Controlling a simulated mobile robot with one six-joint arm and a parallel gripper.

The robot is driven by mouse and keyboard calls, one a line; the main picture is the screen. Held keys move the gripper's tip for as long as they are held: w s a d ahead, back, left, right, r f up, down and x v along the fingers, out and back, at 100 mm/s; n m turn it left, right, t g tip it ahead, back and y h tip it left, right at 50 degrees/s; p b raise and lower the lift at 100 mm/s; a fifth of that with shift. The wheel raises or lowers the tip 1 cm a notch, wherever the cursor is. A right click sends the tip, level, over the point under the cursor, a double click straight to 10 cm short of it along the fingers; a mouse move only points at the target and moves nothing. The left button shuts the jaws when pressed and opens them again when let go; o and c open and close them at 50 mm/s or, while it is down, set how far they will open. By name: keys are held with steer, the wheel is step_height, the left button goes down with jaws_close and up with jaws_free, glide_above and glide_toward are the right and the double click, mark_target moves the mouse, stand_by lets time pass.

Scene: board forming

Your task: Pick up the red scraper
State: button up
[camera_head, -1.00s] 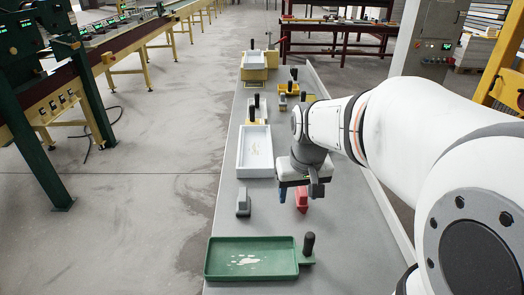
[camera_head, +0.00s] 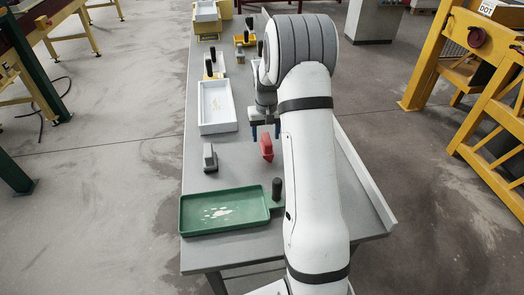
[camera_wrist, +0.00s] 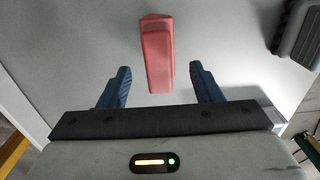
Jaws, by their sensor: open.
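The red scraper (camera_head: 266,147) lies on the grey bench just in front of my gripper (camera_head: 264,131) in the head view. In the wrist view the red scraper (camera_wrist: 157,55) lies lengthwise ahead, lined up between the two blue fingers of my gripper (camera_wrist: 158,88). The fingers are apart, one on each side of its near end, and nothing is held. I cannot tell how far above the bench the fingertips are. My arm hides part of the bench to the right.
A grey scraper (camera_head: 210,158) lies to the left; it also shows in the wrist view (camera_wrist: 300,35). A white tray (camera_head: 204,124) stands behind. The bench (camera_head: 165,292) has a raised right edge.

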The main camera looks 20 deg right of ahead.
steer(key=f, duration=0.1)
steer(key=f+p, duration=0.1)
steer(key=f, duration=0.3)
steer(key=shift+s+f, duration=0.25)
steer(key=c, duration=1.1)
